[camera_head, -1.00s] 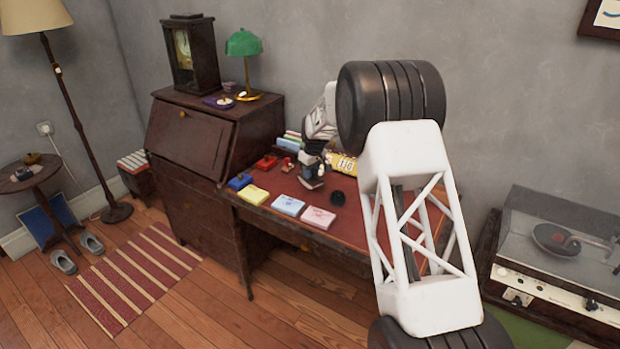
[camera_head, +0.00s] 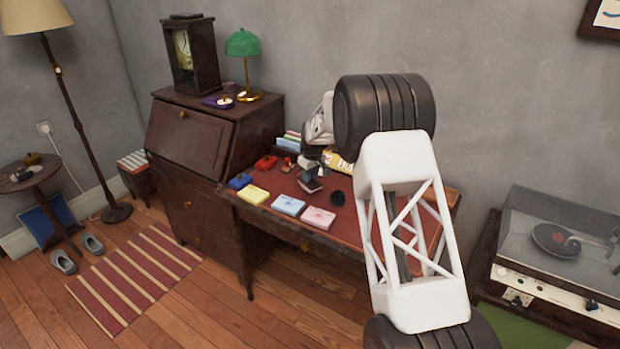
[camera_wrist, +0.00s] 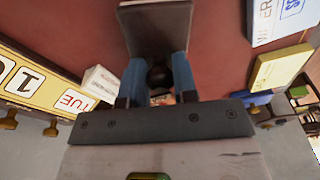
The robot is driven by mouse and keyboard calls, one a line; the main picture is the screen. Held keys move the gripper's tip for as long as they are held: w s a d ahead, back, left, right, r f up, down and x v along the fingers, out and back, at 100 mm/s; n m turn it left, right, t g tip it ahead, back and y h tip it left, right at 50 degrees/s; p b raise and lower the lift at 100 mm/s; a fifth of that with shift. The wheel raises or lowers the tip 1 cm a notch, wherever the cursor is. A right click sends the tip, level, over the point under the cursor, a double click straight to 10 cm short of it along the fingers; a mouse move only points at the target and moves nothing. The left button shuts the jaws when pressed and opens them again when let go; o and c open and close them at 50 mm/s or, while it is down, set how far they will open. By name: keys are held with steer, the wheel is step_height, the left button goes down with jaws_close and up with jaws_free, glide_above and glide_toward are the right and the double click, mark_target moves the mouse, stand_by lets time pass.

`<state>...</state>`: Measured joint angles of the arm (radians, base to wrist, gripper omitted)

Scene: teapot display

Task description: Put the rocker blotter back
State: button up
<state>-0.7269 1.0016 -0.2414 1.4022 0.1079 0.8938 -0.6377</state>
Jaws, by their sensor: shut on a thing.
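My gripper (camera_head: 310,172) is shut on the knob of the rocker blotter (camera_head: 311,185), over the middle of the desk's red top. In the wrist view the blotter (camera_wrist: 155,28) is a dark brown block with a round dark knob between the two blue fingers of my gripper (camera_wrist: 158,76). Its underside is hidden, so I cannot tell whether it touches the desk top (camera_head: 373,208).
A yellow box (camera_head: 254,195), a blue box (camera_head: 288,205) and a pink box (camera_head: 317,218) line the front edge. A black round cup (camera_head: 338,198) stands right of the blotter. A yellow calendar (camera_head: 337,161) stands behind, partly hidden by my arm.

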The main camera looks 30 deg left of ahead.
mark_target(313, 182)
steer(key=shift+f, duration=0.4)
steer(key=shift+f, duration=0.15)
steer(key=o, duration=0.9)
steer(key=shift+c, duration=0.2)
step_height(313, 182, up, 12)
steer(key=d, duration=0.1)
steer(key=shift+d, duration=0.2)
stand_by(0.6)
